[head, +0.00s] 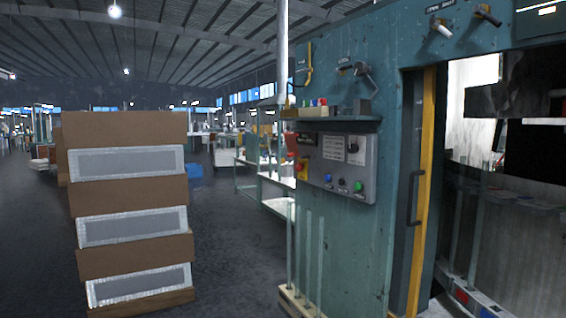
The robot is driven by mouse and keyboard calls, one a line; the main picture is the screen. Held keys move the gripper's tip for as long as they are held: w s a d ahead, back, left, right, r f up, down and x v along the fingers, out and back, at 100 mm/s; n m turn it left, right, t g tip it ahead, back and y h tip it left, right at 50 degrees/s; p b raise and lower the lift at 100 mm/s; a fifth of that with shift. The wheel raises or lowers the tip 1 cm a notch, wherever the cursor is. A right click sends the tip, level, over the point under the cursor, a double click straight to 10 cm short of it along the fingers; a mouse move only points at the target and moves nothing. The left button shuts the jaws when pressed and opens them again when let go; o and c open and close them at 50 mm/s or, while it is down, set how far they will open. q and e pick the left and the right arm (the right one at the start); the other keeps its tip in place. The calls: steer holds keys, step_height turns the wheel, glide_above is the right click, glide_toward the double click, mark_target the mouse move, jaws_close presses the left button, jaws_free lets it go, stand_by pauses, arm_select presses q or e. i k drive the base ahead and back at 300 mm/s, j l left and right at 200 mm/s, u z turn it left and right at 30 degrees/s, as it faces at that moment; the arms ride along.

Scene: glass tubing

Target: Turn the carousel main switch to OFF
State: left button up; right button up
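A grey control panel (345,168) is fixed to the teal machine (350,235), right of the picture's middle. At its left edge is a red-and-yellow switch (301,169), which looks like the main switch; its setting is too small to read. The panel also has a dark knob (352,147), a blue button (328,179), a green button (358,186) and a small knob (342,183) between the buttons. White labels on the panel are not readable. Neither of my grippers is in view.
A shelf (330,122) with small items juts out above the panel. Glass tubes (307,245) stand in a wooden rack below it. A door with a dark handle (415,198) is to the right. Stacked boxes (130,205) stand at the left; the dark floor (232,255) between is clear.

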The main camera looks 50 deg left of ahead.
mark_target(299, 167)
steer(key=u, duration=1.3)
steer(key=i+j, duration=0.1)
steer(key=i, duration=0.25)
